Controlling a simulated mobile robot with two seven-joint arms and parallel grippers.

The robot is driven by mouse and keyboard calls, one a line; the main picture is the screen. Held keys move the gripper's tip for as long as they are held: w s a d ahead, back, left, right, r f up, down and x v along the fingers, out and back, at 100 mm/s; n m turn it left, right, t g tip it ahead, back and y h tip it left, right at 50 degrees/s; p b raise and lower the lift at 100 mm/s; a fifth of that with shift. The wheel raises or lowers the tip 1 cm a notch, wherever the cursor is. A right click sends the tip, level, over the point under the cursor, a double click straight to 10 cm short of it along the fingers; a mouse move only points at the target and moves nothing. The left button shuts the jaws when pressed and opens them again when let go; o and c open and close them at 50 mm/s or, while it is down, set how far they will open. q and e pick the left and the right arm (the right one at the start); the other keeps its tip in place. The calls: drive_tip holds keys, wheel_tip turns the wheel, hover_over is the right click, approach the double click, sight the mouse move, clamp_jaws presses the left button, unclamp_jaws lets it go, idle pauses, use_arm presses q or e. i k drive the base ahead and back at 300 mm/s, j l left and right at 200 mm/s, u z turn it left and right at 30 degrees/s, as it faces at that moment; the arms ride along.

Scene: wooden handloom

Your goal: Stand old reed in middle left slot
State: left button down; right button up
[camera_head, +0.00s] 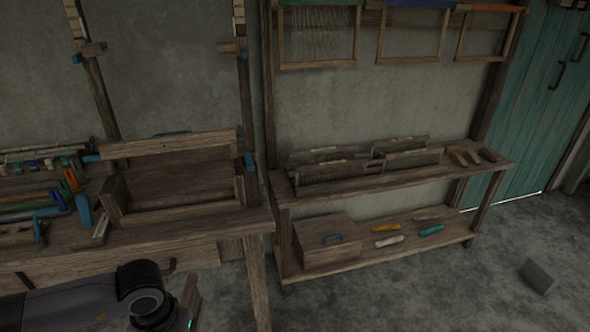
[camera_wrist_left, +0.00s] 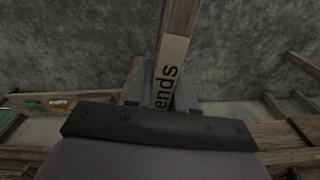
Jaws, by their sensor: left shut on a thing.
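My left gripper (camera_wrist_left: 162,88) shows in the left wrist view, shut on a wooden bar (camera_wrist_left: 180,22) with a pale label reading "ends". The bar runs up out of that view, so its full shape is hidden, and I cannot tell for sure that it is the old reed. In the head view, part of my left arm crosses the bottom left, and its gripper is not seen there. Long reed-like pieces (camera_head: 405,159) stand in a rack on the upper shelf (camera_head: 340,186). The separate slots are too small to tell apart. My right gripper is in neither view.
A wooden loom frame (camera_head: 168,214) stands on the bench at left, beside several coloured tools. A lidded box (camera_head: 327,242) and several coloured pieces lie on the lower shelf. A grey block (camera_head: 538,276) lies on the otherwise open floor at right.

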sight(419, 142)
drive_tip(key=i+l, duration=0.3)
drive_tip(key=l, duration=0.15)
drive_tip(key=i+l, duration=0.25)
drive_tip(key=l, duration=0.2)
drive_tip(key=i+l, duration=0.3)
drive_tip(key=l, duration=0.15)
drive_tip(key=i+l, duration=0.3)
drive_tip(key=l, duration=0.15)
drive_tip(key=i+l, duration=0.45)
drive_tip(key=i, duration=0.65)
